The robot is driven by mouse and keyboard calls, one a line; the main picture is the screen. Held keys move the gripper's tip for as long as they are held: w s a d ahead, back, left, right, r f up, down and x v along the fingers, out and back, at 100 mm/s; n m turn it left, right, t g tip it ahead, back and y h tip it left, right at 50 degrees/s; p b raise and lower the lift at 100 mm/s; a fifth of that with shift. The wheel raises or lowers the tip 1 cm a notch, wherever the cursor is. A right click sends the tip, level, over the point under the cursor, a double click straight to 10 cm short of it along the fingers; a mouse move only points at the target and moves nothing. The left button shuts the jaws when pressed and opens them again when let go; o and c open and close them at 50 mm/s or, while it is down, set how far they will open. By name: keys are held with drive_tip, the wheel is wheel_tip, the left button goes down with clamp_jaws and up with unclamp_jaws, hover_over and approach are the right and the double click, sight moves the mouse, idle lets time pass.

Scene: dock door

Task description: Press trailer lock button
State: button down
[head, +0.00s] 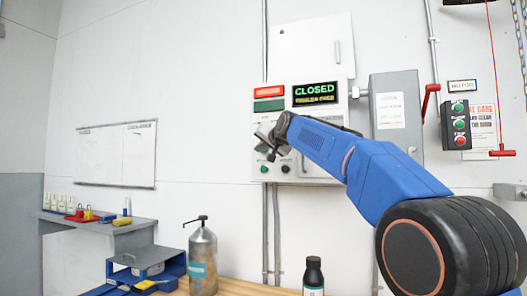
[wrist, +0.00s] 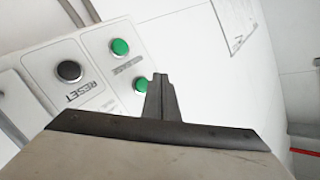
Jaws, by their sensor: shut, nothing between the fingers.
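The white control panel (head: 312,120) on the wall has a CLOSED display (head: 315,94) and small buttons below it. The wrist view shows a green button (wrist: 119,47), a second green button (wrist: 141,83) and a black button labelled RESET (wrist: 69,71). In the head view my gripper (head: 268,140) covers part of the panel.
A grey switch cabinet (head: 398,115) with a red lever (head: 429,99) stands right of the panel. Farther right is a button box (head: 457,124) and a red pull handle (head: 503,153). A pump bottle (head: 203,262) and a dark bottle (head: 313,275) stand on the bench below.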

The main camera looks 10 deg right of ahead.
drive_tip(key=shift+w+d, duration=0.6)
drive_tip(key=shift+w, duration=0.2)
drive_tip(key=shift+w, duration=0.1)
idle(1.5)
drive_tip(key=shift+w+d, duration=0.25)
drive_tip(key=shift+w+d, duration=0.2)
drive_tip(key=shift+w, duration=0.15)
idle(0.9)
drive_tip(key=shift+s, duration=0.15)
drive_tip(key=shift+s+a, duration=0.45)
drive_tip(key=shift+s, duration=0.1)
idle(0.4)
drive_tip(key=shift+s+a, duration=0.75)
drive_tip(key=shift+s, duration=0.3)
drive_tip(key=shift+s+a, duration=0.75)
drive_tip(key=shift+s, duration=0.25)
